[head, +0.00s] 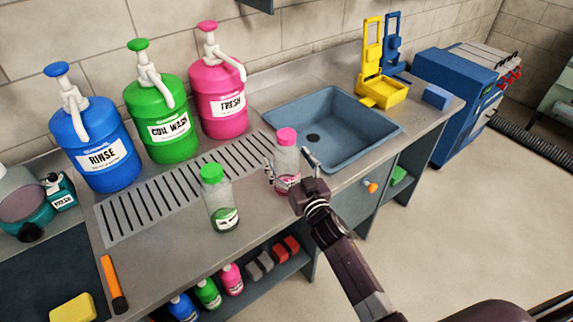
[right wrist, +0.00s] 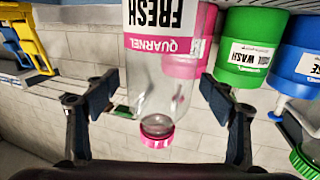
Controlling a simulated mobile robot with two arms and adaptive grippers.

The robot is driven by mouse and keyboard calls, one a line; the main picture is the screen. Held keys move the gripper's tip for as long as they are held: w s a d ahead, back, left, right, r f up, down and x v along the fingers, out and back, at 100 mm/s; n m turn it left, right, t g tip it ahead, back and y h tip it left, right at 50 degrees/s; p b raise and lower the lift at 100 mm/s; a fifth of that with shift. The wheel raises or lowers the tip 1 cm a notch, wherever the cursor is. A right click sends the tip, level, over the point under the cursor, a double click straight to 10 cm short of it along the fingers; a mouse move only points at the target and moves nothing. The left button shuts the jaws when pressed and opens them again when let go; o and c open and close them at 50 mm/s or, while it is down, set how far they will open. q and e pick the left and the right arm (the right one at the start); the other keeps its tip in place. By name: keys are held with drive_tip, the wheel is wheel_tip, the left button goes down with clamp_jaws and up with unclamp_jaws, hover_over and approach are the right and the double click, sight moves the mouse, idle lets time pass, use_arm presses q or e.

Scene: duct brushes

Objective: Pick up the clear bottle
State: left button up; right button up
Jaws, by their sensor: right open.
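A clear bottle with a pink cap (head: 286,152) and a pink-edged label stands on the steel counter in front of the sink. In the right wrist view the clear bottle (right wrist: 155,85) appears upside down, its label reading FRESH. My right gripper (head: 291,167) is open at this bottle; in the right wrist view its fingers (right wrist: 158,95) lie to either side of the bottle, with a gap visible at each side. A second clear bottle, with a green cap and green label (head: 220,202), stands to the left on the counter. My left gripper is not in view.
Blue RINSE (head: 93,150), green COIL WASH (head: 163,120) and pink FRESH (head: 218,100) pump jugs stand behind a slotted drain strip (head: 180,190). A blue sink (head: 330,125) lies to the right. An orange-and-black tool (head: 113,285) and yellow sponge (head: 73,308) lie front left.

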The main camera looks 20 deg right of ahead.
drive_tip(key=shift+w+a, duration=0.1)
drive_tip(key=shift+w, duration=0.35)
drive_tip(key=c, duration=1.3)
drive_tip(key=shift+c, duration=0.3)
drive_tip(key=shift+r, duration=0.15)
